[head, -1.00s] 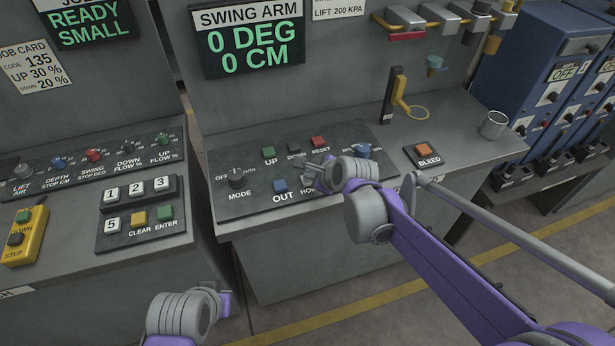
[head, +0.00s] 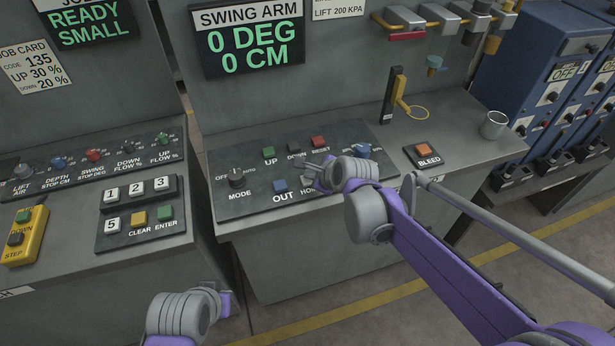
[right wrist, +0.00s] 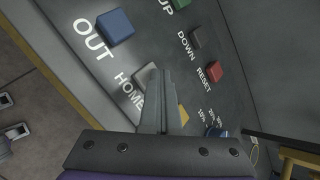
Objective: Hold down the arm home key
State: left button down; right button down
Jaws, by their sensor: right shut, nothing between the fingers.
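The arm home key, a pale grey square button (right wrist: 141,76) by the HOME label, is partly hidden behind my fingers in the right wrist view. My right gripper (head: 311,169) is shut and empty, its fingers pointing down at the swing arm panel (head: 225,200). In the right wrist view its fingertips (right wrist: 158,74) overlap the right side of the key. I cannot tell whether they touch or press it. In the head view my gripper covers most of the key and its label. The swing arm display (head: 248,42) reads 0 DEG and 0 CM.
The blue OUT key (head: 280,186), green UP key (head: 268,152), dark DOWN key (head: 293,147) and red RESET key (head: 318,142) are close by. A yellow key (right wrist: 184,115) is right beside my fingers. An orange BLEED button (head: 423,149) stands to the right.

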aim_at(311, 181)
dwell(0.5)
pick_arm(q)
jog(key=shift+w+r+p, duration=0.2)
jog(key=shift+r+p, duration=0.35)
jog(key=shift+r, duration=0.1)
pick_arm(e)
jog(key=shift+r, duration=0.85)
